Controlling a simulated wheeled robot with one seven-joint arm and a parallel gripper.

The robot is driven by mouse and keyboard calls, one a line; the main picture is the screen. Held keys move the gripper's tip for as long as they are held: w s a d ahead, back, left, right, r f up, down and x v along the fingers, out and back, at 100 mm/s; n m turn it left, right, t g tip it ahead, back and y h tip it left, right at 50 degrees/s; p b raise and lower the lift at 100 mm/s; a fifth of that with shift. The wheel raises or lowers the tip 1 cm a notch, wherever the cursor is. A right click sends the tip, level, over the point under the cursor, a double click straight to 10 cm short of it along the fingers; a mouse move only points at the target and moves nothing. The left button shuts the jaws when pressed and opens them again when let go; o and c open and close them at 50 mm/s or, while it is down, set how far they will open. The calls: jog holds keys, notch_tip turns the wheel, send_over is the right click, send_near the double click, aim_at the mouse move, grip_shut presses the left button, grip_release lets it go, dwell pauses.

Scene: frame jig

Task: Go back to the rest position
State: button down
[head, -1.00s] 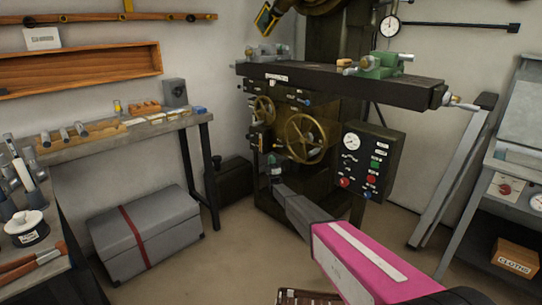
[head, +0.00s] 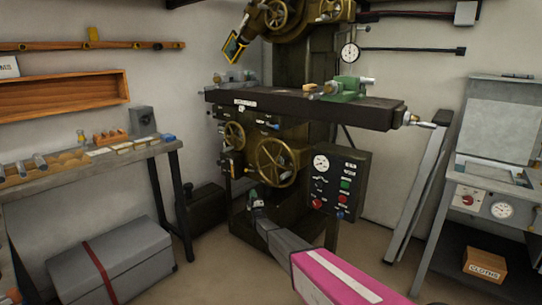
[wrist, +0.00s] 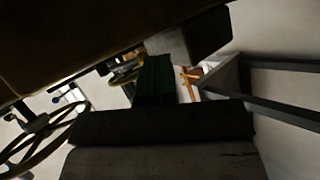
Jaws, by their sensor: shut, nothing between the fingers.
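My gripper (head: 253,200) is at the end of my grey and pink arm, low in front of the dark milling machine (head: 262,135). It appears below the machine's large brass handwheel (head: 276,161); I cannot tell the exact gap. In the wrist view, the dark green fingers of my gripper (wrist: 155,65) are together, with nothing seen between them. A spoked wheel (wrist: 45,140) shows at the left of that view.
The machine's long table (head: 310,108) overhangs the gripper's area. The control panel (head: 338,184) is to the right. A grey chest (head: 115,262) stands at left, below the workbench (head: 95,163). A slanted grey post (head: 418,195) and a cabinet (head: 495,180) stand at right.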

jog(key=s+d+r+m+g+h, duration=0.1)
jog(key=s+d+m+g+h, duration=0.95)
jog(key=s+d, duration=1.25)
jog(key=s+d+r+m+g, duration=0.1)
jog(key=s+d+g, duration=0.2)
jog(key=s, duration=0.9)
jog(key=s+d+r+m+g+y, duration=0.1)
jog(key=s+g, duration=0.5)
jog(key=s, duration=0.6)
jog(key=s+d+r+m+g+y, duration=0.1)
jog(key=s+d+g, duration=0.4)
jog(key=s, duration=0.7)
jog(key=shift+r+m, duration=0.45)
jog(key=shift+r, duration=0.2)
